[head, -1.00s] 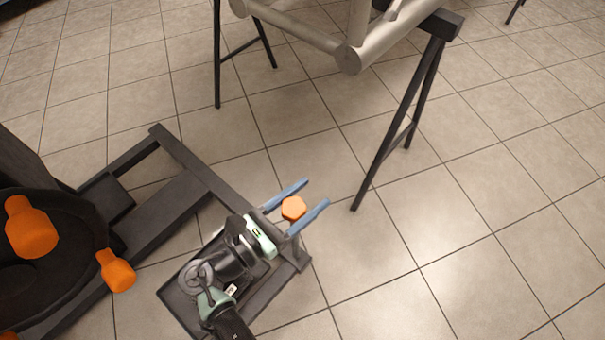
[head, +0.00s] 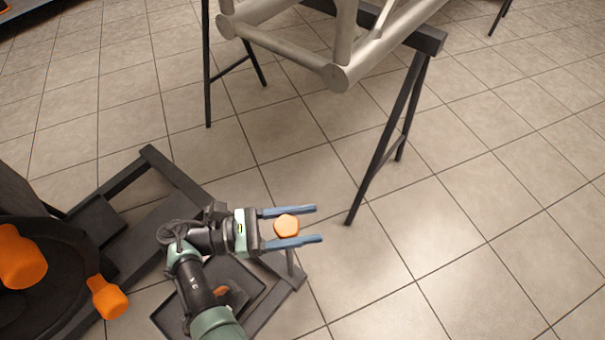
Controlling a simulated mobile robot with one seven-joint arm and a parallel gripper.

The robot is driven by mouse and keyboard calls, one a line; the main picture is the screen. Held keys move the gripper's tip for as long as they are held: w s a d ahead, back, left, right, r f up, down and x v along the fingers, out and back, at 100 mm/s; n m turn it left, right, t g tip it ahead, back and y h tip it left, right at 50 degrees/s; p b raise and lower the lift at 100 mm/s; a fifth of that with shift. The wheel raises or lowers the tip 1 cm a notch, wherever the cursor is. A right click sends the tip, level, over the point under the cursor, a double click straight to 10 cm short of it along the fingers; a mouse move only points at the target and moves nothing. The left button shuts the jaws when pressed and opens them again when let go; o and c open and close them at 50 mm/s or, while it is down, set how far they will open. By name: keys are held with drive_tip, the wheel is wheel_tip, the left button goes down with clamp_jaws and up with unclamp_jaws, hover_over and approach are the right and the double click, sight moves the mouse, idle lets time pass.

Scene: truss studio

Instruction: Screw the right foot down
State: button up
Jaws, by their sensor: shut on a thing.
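My gripper (head: 290,226) has two blue fingers and points to the right. It is shut on an orange hexagonal piece (head: 286,225), which looks like the foot. I cannot make out any thread or hole in these ends.
A black trestle (head: 388,135) under the truss's right side stands ahead and right of my gripper. Another black trestle (head: 207,75) stands at the back left. A dark tray (head: 262,268) below my arm holds a small brownish-orange thing (head: 233,297). The tiled floor at right is clear.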

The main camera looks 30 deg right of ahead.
drive_tip(key=shift+s+a+f+m+g+y+b, duration=0.15)
drive_tip(key=shift+m+g+y+b, duration=0.25)
drive_tip(key=shift+m+g+b, duration=0.3)
drive_tip(key=shift+s+f+m+g+y+b, duration=0.1)
drive_tip(key=shift+m+g+y+b, duration=0.35)
drive_tip(key=shift+g+b, duration=0.45)
drive_tip(key=shift+s+r+m+g+y+b, duration=0.2)
drive_tip(key=shift+m+g+y+b, duration=0.5)
drive_tip(key=shift+b, duration=0.45)
drive_tip(key=o, duration=1.4)
drive_tip(key=shift+c, duration=0.2)
drive_tip(key=shift+r, duration=0.15)
wheel_tip(320, 180, up, 10)
drive_tip(key=p, duration=0.8)
